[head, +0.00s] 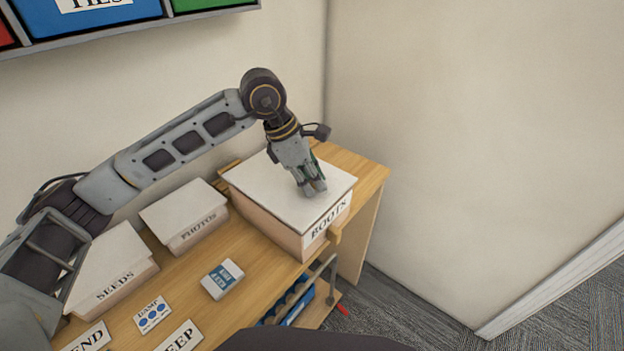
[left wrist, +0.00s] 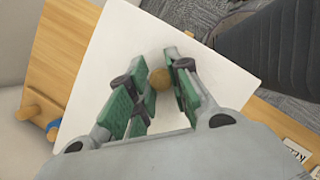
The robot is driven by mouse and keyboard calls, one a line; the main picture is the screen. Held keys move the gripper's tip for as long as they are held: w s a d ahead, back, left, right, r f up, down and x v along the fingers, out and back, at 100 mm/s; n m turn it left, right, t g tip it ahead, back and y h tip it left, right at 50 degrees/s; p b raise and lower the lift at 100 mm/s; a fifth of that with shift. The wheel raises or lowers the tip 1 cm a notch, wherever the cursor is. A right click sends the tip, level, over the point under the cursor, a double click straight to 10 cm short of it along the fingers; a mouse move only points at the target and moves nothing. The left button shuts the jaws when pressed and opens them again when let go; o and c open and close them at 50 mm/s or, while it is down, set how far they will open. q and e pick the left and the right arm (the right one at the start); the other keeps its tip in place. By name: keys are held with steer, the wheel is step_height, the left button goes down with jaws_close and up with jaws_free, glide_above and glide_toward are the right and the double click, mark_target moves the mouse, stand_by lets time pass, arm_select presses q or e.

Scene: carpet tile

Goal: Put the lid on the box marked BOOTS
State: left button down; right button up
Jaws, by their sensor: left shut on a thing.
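The box marked BOOTS (head: 284,232) stands at the right end of the wooden bench, its label facing front. The white lid (head: 265,184) lies over the top of the box, roughly lined up with it; whether it is fully seated I cannot tell. My left gripper (head: 313,188) points down over the middle of the lid. In the left wrist view the lid (left wrist: 100,75) fills the middle, and my left gripper (left wrist: 160,85) is shut on its round brown knob (left wrist: 160,78). The fingers hide the knob in the head view. My right gripper is not in view.
Lidded boxes marked PHOTOS (head: 190,236) and SEEDS (head: 118,284) stand to the left. A small blue-and-white carton (head: 222,279) and printed cards (head: 153,314) lie in front. A wall (head: 450,150) rises behind and right; coloured bins (head: 95,18) hang above.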

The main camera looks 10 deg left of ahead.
arm_select(q)
steer(key=shift+f+b, duration=0.35)
steer(key=shift+b, duration=0.4)
stand_by(1.1)
stand_by(0.4)
steer(key=shift+f+b, duration=0.2)
steer(key=shift+b, duration=0.1)
stand_by(0.4)
steer(key=shift+f+b, duration=0.35)
steer(key=shift+b, duration=0.3)
stand_by(1.1)
steer(key=c, duration=1.2)
jaws_free()
steer(key=shift+c, duration=0.2)
